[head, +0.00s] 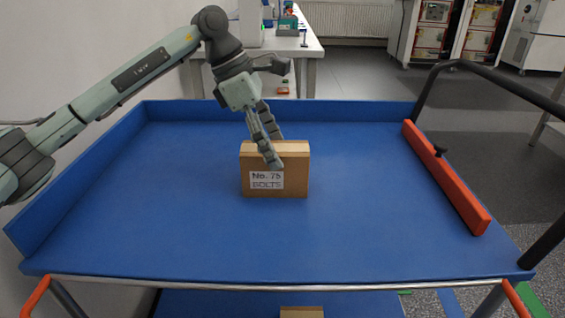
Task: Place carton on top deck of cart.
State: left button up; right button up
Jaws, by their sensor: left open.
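My left gripper (275,152) is open just above the carton. One finger hangs in front of the carton's upper face and the other is at or behind its top edge. I cannot tell whether either finger touches it. My right gripper is out of view.
A red bar with a black knob (447,180) runs along the deck's right side, near the black push handle (480,70). The deck is bare around the carton. Part of another brown box (302,312) shows on the lower deck. A white table (295,48) stands behind.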

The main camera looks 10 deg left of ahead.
pick_arm(q)
jog(key=v, duration=0.7)
dwell(1.2)
